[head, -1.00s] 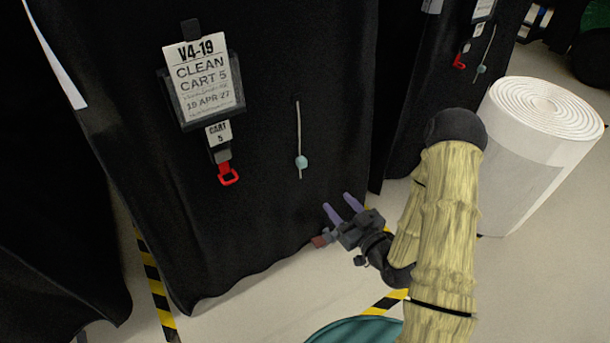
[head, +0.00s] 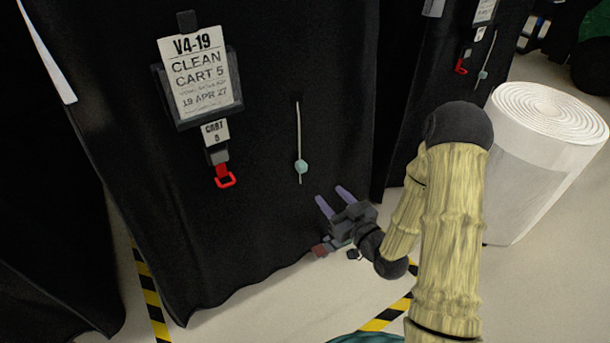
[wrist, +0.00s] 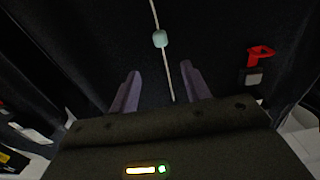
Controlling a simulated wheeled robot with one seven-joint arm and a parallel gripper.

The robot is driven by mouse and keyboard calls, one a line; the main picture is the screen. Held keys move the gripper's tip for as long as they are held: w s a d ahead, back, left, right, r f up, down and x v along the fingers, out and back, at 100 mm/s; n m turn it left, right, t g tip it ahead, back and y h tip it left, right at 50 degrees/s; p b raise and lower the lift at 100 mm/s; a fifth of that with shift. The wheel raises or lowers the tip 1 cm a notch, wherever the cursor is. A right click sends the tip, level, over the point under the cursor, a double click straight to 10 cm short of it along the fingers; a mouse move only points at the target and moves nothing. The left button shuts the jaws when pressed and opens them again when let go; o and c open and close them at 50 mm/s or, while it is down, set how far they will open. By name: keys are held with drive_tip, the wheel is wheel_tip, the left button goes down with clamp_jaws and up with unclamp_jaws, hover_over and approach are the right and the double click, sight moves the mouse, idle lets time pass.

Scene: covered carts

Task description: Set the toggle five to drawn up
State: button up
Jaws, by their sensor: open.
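The toggle on cart 5 is a pale teal bead (head: 301,166) on a light cord (head: 298,128) that hangs down the front of the black cover (head: 265,220). The bead sits low on the cord, with a short tail below it. My gripper (head: 333,198) is open and empty, below and to the right of the bead in the head view. In the wrist view the bead (wrist: 160,39) lies beyond my two purple fingertips (wrist: 160,80), and the cord's tail runs down between their directions. The fingers do not touch the bead.
A white roll (head: 520,190) stands right of my arm. Striped tape (head: 152,298) marks the floor.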

sight(305, 168)
drive_tip(key=shift+w+a+f+b, duration=0.3)
drive_tip(key=shift+w+b, duration=0.15)
drive_tip(key=shift+b, duration=1.6)
drive_tip(key=b, duration=0.3)
drive_tip(key=shift+w+a+r, duration=0.1)
drive_tip(key=shift+w+a, duration=0.05)
drive_tip(key=shift+a, duration=0.1)
drive_tip(key=b+x, duration=0.2)
drive_tip(key=x, duration=0.9)
drive_tip(key=shift+w+a+r+b, duration=0.2)
drive_tip(key=shift+w+b, duration=0.05)
drive_tip(key=shift+b, duration=0.05)
clamp_jaws()
